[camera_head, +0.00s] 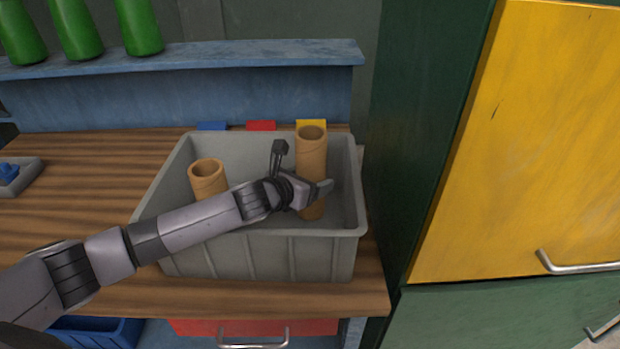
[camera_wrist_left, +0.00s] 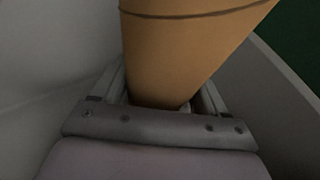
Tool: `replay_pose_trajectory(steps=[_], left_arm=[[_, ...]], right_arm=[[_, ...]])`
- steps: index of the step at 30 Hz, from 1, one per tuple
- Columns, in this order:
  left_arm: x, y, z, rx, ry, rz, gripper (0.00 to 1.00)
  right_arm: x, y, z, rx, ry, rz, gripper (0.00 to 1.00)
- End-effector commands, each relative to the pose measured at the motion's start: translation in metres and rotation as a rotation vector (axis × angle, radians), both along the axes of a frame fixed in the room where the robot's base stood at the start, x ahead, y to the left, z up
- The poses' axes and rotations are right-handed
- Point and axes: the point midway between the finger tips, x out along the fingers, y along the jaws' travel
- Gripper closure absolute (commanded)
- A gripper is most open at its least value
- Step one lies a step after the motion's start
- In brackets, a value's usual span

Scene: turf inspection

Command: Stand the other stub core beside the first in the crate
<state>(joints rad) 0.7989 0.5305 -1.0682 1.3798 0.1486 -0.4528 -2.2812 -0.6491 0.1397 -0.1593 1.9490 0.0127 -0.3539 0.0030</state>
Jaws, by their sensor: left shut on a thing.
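A grey crate (camera_head: 255,256) stands on the wooden bench. One tan tubular stub core (camera_head: 207,178) stands upright in its left part, its lower end hidden by my arm and the crate's front. A second, taller-looking core (camera_head: 311,157) is upright in the right part of the crate. My left gripper (camera_head: 311,190) is shut on this second core, around its lower-middle part. The held core (camera_wrist_left: 185,55) fills the middle of the left wrist view between the fingers. Whether its bottom touches the crate floor I cannot tell. My right gripper is not in view.
Several green bottles (camera_head: 78,30) stand on the blue shelf (camera_head: 180,58) behind. A small grey tray (camera_head: 20,177) lies at the left of the bench (camera_head: 90,190). A dark green cabinet side and a yellow door (camera_head: 530,150) close off the right.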

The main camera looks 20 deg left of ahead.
Motion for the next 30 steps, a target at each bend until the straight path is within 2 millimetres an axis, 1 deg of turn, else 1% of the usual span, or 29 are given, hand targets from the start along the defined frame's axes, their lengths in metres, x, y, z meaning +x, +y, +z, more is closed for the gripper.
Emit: replay_pose_trajectory(steps=[1,3,12,14,17,18,20,30], left_arm=[[0.0,0.0,-0.001,0.001,0.002,0.0,0.2],[0.0,0.0,-0.001,0.001,0.002,0.0,0.01],[-0.001,0.0,0.0,0.001,0.002,0.0,0.01],[0.0,0.0,0.004,0.001,0.001,0.0,0.01],[-0.001,0.0,0.015,0.0,0.001,0.0,0.01],[-0.004,0.002,0.013,0.002,0.002,0.001,0.01],[-0.01,0.004,0.015,0.002,0.001,-0.001,0.01],[-0.049,0.02,0.033,0.003,0.001,0.0,0.01]], right_arm=[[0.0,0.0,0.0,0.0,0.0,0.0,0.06],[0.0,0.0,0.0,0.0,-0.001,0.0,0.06],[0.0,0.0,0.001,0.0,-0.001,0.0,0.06],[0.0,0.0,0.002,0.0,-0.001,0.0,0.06],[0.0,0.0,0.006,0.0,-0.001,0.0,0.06],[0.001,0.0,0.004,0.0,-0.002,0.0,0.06],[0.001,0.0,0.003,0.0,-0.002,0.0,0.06],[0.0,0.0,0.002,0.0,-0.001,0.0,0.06]])
